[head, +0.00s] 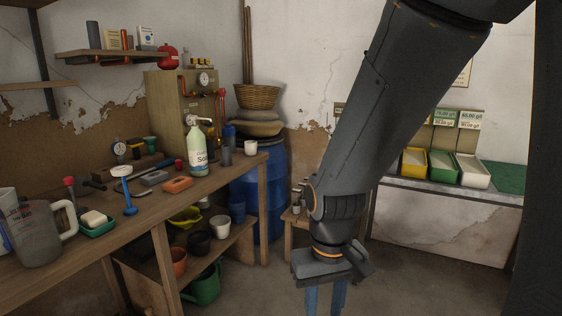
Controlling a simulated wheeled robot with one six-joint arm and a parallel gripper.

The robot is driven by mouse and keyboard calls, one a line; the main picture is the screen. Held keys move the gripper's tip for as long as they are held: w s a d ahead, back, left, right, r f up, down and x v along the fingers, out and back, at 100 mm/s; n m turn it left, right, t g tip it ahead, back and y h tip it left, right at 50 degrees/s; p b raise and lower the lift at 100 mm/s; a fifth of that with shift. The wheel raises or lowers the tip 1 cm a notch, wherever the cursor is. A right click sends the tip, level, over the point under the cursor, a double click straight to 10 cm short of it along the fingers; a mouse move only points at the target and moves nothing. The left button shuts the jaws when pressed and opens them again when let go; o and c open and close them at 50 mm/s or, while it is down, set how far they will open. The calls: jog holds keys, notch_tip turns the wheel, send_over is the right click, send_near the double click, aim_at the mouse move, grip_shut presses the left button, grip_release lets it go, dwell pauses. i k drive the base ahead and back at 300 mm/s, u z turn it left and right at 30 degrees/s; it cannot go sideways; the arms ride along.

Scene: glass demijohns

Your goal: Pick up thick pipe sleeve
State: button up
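A dark grey upright cylinder (226,155) stands on the wooden workbench, just right of the pale green spray bottle; it may be the thick pipe sleeve. Another grey cylinder (94,35) stands on the upper wall shelf, and I cannot tell for sure which is the sleeve. My gripper (325,298) points down at the bottom of the head view, right of the workbench and well away from both. Its two blue fingers stand apart with nothing seen between them. The fingertips are cut off by the lower picture edge.
The workbench (150,222) holds the spray bottle (199,150), an orange block (178,184), a white cup (251,147) and a large jug (35,235). A blue barrel (270,200) stands behind it. Coloured bins (442,166) sit on the right counter. Some floor is open.

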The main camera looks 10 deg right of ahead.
aim_at(227, 157)
jog(key=z, duration=0.75)
jog(key=i, duration=1)
jog(key=u, duration=0.5)
jog(key=i, duration=0.55)
jog(key=u, duration=1.15)
jog(key=i, duration=0.75)
jog(key=u, duration=0.05)
